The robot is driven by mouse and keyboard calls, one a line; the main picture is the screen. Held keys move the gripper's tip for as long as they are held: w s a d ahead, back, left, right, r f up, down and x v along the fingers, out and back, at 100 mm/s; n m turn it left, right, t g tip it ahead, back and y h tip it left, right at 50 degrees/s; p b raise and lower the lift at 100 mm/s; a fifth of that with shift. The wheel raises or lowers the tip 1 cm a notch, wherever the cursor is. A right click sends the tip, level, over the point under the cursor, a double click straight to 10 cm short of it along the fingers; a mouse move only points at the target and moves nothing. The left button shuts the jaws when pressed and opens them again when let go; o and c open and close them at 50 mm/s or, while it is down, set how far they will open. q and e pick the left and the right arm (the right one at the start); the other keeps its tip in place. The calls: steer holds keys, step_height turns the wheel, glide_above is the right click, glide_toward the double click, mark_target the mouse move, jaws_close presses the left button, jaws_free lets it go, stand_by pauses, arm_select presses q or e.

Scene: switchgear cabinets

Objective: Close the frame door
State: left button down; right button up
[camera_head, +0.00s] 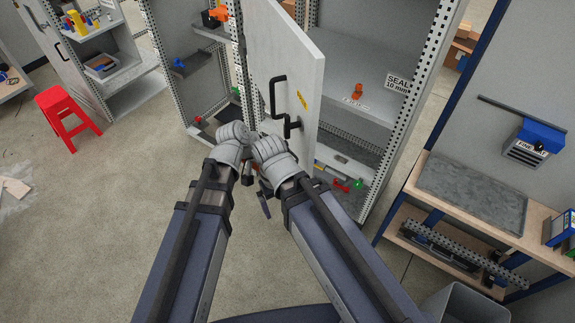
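The frame door (290,65) is a light grey panel with a black pull handle, a black latch and a small yellow label. It stands open, swung out from the grey perforated cabinet frame (418,85), whose shelves show to its right. My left gripper (236,132) and my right gripper (262,143) are close together, just left of the door's lower part. My wrists hide most of both grippers' fingers. I cannot tell whether either one touches the door or is open or shut.
Inside the cabinet, an orange item (357,91) sits on a shelf. A red stool (67,117) stands at left. A workbench (470,195) with a blue-and-grey box (530,143) above is at right, and a grey bin (465,303) is below. The floor at left is mostly clear.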

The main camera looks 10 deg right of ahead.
step_height(320, 180, up, 10)
steer(key=p, duration=0.9)
steer(key=shift+p, duration=0.3)
